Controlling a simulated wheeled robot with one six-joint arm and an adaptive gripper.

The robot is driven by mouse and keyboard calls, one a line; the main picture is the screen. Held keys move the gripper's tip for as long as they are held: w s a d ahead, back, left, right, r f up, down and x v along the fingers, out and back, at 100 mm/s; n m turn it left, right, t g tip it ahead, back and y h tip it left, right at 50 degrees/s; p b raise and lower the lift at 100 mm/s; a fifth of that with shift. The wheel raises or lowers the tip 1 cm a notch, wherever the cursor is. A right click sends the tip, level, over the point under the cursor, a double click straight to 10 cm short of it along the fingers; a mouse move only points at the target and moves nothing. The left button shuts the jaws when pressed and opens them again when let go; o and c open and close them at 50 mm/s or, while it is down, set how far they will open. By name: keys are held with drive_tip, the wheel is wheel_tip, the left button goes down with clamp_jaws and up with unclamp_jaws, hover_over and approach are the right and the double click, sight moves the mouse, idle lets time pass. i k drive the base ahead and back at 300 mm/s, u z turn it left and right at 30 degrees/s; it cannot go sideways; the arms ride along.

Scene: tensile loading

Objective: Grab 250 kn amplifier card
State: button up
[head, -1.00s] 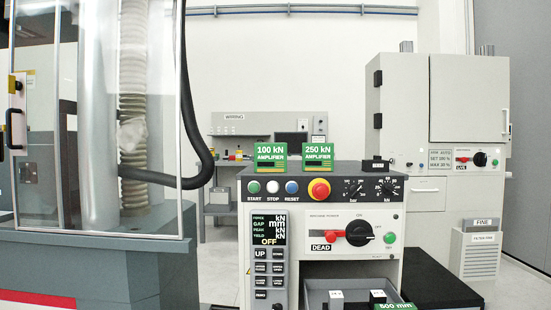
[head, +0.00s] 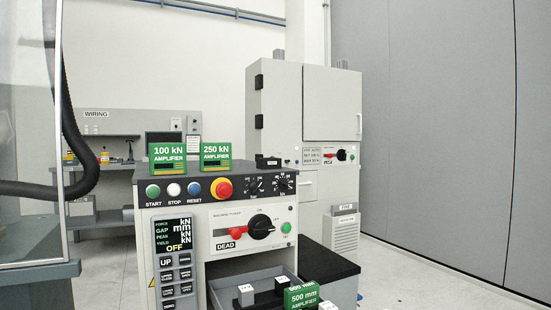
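My gripper does not show in the head view.
Buttons, a red emergency knob (head: 221,188) and dials line the console top in front of the cards. A black-topped stand (head: 331,262) is at its right. A clear-doored machine with a black hose (head: 78,150) is at left. Floor at right is clear.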

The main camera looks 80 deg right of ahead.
sight(212, 156)
drive_tip(key=z, duration=1.6)
